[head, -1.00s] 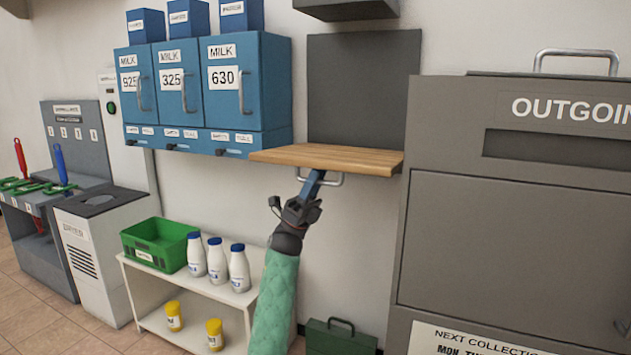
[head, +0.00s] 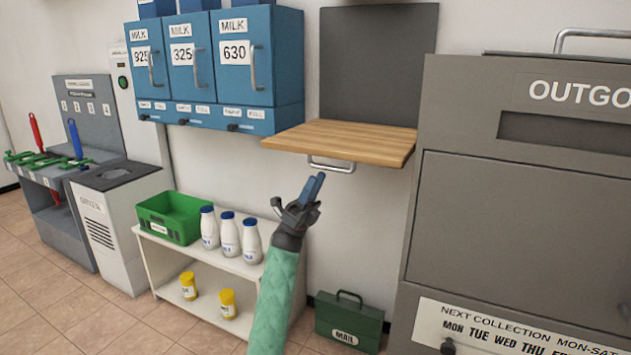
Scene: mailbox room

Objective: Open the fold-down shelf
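The fold-down shelf is a wooden board (head: 340,143) with a metal bar handle (head: 331,165) under its front edge. It stands out level from the wall, below a dark grey back panel (head: 378,65). My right gripper is not in view.
Blue milk lockers (head: 217,64) hang left of the shelf. A white rack (head: 190,262) with a green crate (head: 173,215) and milk bottles (head: 229,234) stands below. A grey outgoing mail cabinet (head: 520,220) is at right. A green mail case (head: 349,320) sits on the floor.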

